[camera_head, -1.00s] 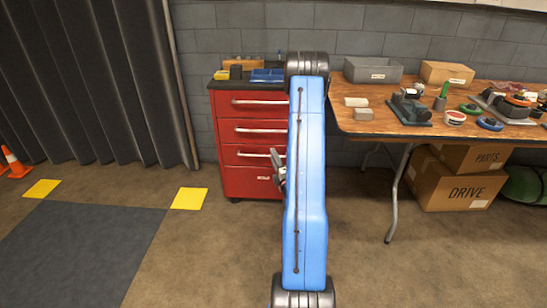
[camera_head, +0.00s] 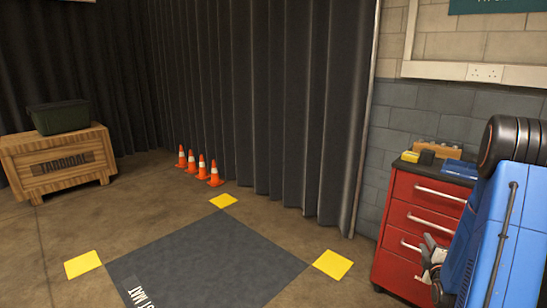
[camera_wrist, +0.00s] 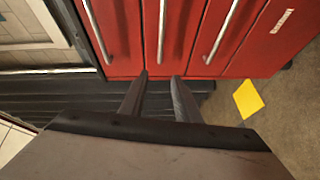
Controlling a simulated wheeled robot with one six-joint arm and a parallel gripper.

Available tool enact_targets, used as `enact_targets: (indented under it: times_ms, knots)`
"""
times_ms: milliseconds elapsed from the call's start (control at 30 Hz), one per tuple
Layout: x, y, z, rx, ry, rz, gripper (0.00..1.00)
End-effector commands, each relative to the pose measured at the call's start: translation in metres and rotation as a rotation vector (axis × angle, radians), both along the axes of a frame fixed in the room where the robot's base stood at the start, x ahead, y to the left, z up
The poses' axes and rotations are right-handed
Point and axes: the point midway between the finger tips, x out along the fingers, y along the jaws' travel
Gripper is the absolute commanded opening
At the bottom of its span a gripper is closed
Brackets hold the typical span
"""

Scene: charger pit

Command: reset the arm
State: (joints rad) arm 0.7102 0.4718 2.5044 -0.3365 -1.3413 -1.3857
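My blue arm (camera_head: 497,235) fills the right edge of the head view, partly cut off by the frame. My gripper shows as small grey fingers beside it in the head view (camera_head: 431,250), in front of the red drawer cabinet (camera_head: 428,190). In the wrist view my gripper (camera_wrist: 159,77) has its two dark fingers apart with nothing between them. The red cabinet drawers with metal handles lie beyond the fingertips there.
A dark floor mat (camera_head: 215,262) with yellow corner squares (camera_head: 333,264) lies ahead. Several orange cones (camera_head: 201,168) stand by the dark curtain (camera_head: 270,100). A wooden crate (camera_head: 60,165) carries a dark green bin (camera_head: 60,116) at left. Floor around the mat is clear.

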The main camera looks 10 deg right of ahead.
Motion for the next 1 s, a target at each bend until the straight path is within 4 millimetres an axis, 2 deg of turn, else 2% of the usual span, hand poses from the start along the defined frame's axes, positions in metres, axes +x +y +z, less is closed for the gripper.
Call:
enact_targets:
  times_ms: [33, 200, 467, 767, 1000]
  knots:
    - [0.005, 0.01, 0.01, 0.027, 0.011, 0.006, 0.29]
    - [0.013, 0.038, 0.031, 0.147, 0.065, 0.008, 0.29]
    - [0.011, 0.087, 0.062, 0.331, 0.144, -0.015, 0.29]
    - [-0.014, 0.146, 0.095, 0.548, 0.227, -0.073, 0.29]
    - [-0.051, 0.196, 0.118, 0.721, 0.291, -0.138, 0.29]
